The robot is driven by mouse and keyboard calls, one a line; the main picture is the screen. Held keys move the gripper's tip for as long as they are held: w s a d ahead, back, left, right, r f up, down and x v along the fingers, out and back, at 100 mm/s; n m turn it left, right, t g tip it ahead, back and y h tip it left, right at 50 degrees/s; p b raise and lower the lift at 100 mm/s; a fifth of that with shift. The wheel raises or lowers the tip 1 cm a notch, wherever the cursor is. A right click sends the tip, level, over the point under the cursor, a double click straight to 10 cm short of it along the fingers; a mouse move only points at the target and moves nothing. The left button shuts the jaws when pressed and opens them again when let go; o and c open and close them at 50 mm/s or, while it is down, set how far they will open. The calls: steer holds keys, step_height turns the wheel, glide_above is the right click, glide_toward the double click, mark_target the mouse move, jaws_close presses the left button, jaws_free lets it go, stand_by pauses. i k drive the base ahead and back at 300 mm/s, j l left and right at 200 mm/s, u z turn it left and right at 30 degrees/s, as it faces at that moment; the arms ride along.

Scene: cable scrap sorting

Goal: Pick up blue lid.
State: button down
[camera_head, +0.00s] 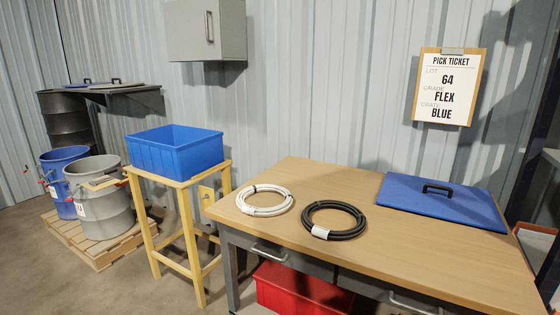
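The blue lid (415,199) lies flat on the right rear part of the wooden workbench. It is a flat blue panel with a black handle (438,189) standing up from its top. Nothing lies on the lid. My gripper is not in view, so how it stands cannot be seen.
A white cable coil (264,211) and a black coil (334,231) lie on the workbench (420,263). A blue crate (176,160) sits on a wooden stand (189,230). A red bin (301,290) is below the bench. A pick ticket (449,62) hangs on the wall.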

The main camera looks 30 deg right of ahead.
mark_target(475, 206)
steer(key=z, duration=1.35)
steer(key=i+j+u, duration=0.1)
steer(key=i+j, duration=0.2)
steer(key=j, duration=0.15)
steer(key=i+j+u, duration=0.1)
steer(key=i+j, duration=0.2)
steer(key=i+j+u, duration=0.15)
steer(key=i, duration=0.25)
steer(key=i+j+u, duration=0.1)
steer(key=i, duration=0.35)
steer(key=j, duration=0.1)
